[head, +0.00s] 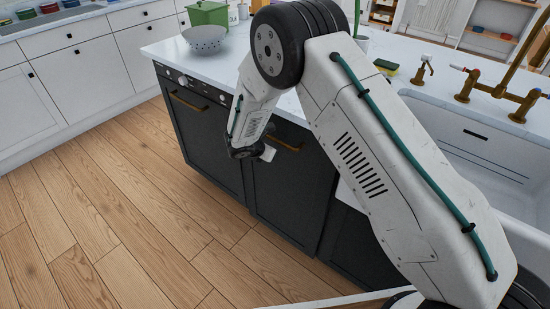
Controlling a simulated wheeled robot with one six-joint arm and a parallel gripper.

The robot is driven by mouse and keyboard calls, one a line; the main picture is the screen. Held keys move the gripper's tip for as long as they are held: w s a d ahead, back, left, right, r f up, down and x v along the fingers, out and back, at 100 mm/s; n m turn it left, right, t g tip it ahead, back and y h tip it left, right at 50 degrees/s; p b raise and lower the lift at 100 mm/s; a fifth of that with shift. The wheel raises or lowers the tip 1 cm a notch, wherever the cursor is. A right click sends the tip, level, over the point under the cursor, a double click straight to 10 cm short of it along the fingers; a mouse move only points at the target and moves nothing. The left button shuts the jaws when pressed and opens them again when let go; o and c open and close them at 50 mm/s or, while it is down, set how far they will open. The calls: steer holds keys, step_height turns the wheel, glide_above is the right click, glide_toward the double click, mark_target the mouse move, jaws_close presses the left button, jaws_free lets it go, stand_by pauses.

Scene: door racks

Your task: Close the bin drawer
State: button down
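A dark cabinet front (290,190) with a brass bar handle (283,143) stands under the counter, right of the dishwasher. It looks like the bin drawer and appears about flush with its neighbour, though my arm hides its upper right part. No bin is visible. My gripper (266,153) is at the left end of this handle, close in front of the drawer's upper left. Its small pale tip shows, but its fingers are too small and too hidden to tell open from shut. I cannot tell whether it touches the handle or front.
The dark dishwasher (200,140) with knobs and a brass handle is on the left. A white sink (470,150) with brass taps is at right. A colander (205,38) and green box (208,14) stand on the counter. The wooden floor (130,200) at left is clear.

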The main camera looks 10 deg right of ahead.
steer(key=shift+w+d, duration=0.85)
steer(key=shift+w+d+r, duration=0.1)
steer(key=shift+d+r, duration=0.05)
steer(key=s+a+r, duration=0.7)
steer(key=s+a, duration=0.1)
steer(key=a, duration=0.1)
steer(key=s+d+r+m+g+y, duration=0.1)
steer(key=s+d+r+m+y, duration=0.1)
steer(key=s+d+r+m, duration=0.7)
steer(key=s+d+r+m+g+y, duration=0.2)
steer(key=s+d+r+m, duration=0.7)
steer(key=s, duration=0.9)
steer(key=s+d+r+m+g+y, duration=0.2)
steer(key=s+d+r+m, duration=0.6)
steer(key=s+r, duration=0.4)
steer(key=shift+s+d+m, duration=0.4)
steer(key=shift+s+m, duration=0.2)
steer(key=shift+s, duration=0.45)
